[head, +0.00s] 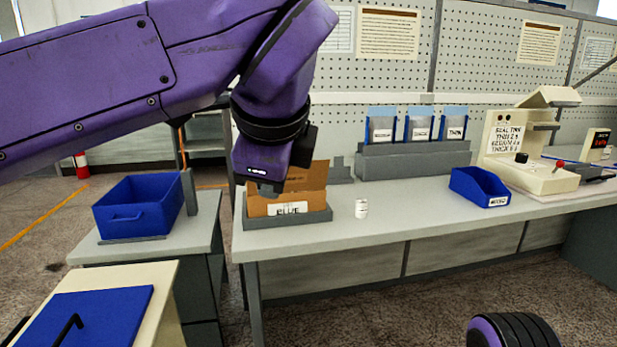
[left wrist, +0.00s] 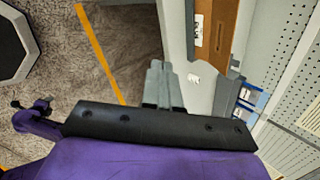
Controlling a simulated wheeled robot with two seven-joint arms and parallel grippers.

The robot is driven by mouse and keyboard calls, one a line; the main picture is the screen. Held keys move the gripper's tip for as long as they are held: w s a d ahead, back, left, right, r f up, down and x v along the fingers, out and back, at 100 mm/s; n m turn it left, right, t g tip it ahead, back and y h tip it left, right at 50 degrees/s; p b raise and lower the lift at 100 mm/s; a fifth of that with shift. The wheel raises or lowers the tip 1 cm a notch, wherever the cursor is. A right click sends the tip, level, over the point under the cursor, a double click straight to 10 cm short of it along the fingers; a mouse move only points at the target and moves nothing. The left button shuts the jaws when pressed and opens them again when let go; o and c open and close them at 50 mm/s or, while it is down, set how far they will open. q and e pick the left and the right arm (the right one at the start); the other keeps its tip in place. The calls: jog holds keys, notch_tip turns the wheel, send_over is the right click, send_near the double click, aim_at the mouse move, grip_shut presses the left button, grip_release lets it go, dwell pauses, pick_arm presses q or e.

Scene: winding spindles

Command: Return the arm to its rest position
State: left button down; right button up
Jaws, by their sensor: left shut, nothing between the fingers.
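My purple left arm reaches in from the left across the head view. Its gripper (head: 270,188) hangs in front of an open cardboard box (head: 290,208) with a white label, partly hiding it. In the left wrist view the grey fingers (left wrist: 163,85) are together with nothing between them. They appear over the edge of the bench, apart from the box, which also shows there at the top (left wrist: 203,25). A purple and black rounded part at the lower right seems to be mine. My right gripper does not show.
A small white cylinder (head: 361,208) stands on the long grey bench (head: 420,211). A blue bin (head: 480,187), a rack (head: 413,160) with several pouches and a cream machine (head: 515,150) stand there too. A blue crate (head: 138,208) sits on a side table. Floor shows at left.

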pick_arm(q)
jog(key=w+a+f+m+t+y+p, duration=0.2)
jog(key=w+a+f+m+t+y, duration=0.25)
jog(key=w+f+m, duration=1)
jog(key=s+a+f+m+t+h+p, duration=0.1)
jog(key=s+a+f+m, duration=0.1)
jog(key=f+m, duration=0.65)
jog(key=s+a+f+m+h+p, duration=0.1)
jog(key=a+f+m+p, duration=0.1)
jog(key=f+m, duration=0.6)
jog(key=s+a+f+m+g+h+p, duration=0.1)
jog(key=s+a+f+m+g, duration=0.15)
jog(key=s+f+m, duration=0.35)
jog(key=s+a+f+m+g+h+p, duration=0.1)
jog(key=s+a+f+m, duration=0.4)
jog(key=f, duration=0.4)
jog(key=s+a+f+m+g+p, duration=0.2)
jog(key=s+a+f+g, duration=0.1)
jog(key=s, duration=0.9)
jog(key=s+a+f+m+g+y+p, duration=0.1)
jog(key=s+a, duration=0.5)
jog(key=s, duration=0.6)
notch_tip(320, 180, down, 3)
jog(key=shift+s+a+r+m+g+p, duration=0.15)
jog(key=shift+s+m+g+p, duration=0.25)
jog(key=shift+g+p, duration=0.5)
